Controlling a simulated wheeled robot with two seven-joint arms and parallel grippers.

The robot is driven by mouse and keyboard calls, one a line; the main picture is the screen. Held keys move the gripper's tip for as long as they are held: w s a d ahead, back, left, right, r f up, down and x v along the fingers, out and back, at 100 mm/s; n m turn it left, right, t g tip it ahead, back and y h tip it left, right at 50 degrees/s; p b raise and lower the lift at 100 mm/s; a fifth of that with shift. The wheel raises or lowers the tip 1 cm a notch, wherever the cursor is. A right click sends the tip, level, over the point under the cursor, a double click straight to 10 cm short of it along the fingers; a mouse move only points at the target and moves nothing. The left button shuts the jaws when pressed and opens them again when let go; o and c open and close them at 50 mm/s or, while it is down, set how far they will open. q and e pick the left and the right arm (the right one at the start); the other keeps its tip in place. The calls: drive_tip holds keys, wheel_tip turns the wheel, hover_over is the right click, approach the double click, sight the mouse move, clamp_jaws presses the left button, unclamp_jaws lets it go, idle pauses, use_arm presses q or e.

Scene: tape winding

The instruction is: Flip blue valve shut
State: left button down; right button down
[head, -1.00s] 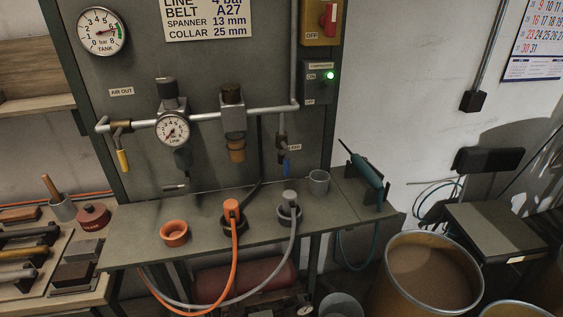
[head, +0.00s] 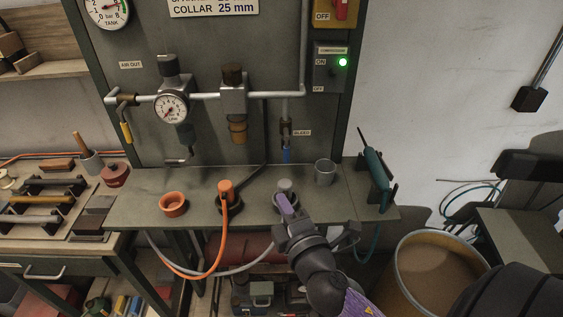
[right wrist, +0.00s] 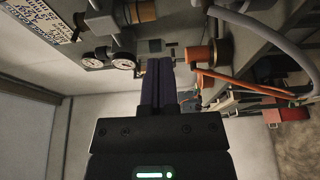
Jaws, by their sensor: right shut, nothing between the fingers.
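The blue valve handle (head: 286,155) hangs straight down from a small brass fitting on the panel's right pipe, beside a small label. In the right wrist view the shut fingers (right wrist: 158,80) show dark, and I cannot make out the blue handle there. My left gripper is not in view.
The shelf (head: 150,210) holds an orange ring (head: 173,204), an orange plug with hose (head: 226,190), a grey cup (head: 325,172) and a teal tool (head: 376,172) at its right end. A yellow valve handle (head: 126,132) hangs at left. A drum (head: 405,275) stands at lower right.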

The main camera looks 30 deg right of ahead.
sight(286, 146)
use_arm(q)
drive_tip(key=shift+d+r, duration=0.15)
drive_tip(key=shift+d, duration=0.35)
use_arm(e)
drive_tip(key=shift+w+d, duration=1)
drive_tip(key=shift+w, duration=0.65)
drive_tip(key=shift+w+d, duration=1.05)
drive_tip(key=shift+w, duration=0.6)
drive_tip(key=shift+w+d, duration=1)
drive_tip(key=shift+w, duration=0.65)
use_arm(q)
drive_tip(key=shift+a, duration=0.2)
use_arm(e)
drive_tip(key=shift+p, duration=0.45)
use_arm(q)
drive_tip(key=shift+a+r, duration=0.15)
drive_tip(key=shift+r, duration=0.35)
use_arm(e)
drive_tip(key=shift+s+d+n, duration=0.1)
drive_tip(key=shift+n, duration=0.3)
use_arm(q)
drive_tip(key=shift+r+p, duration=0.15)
drive_tip(key=shift+p, duration=0.2)
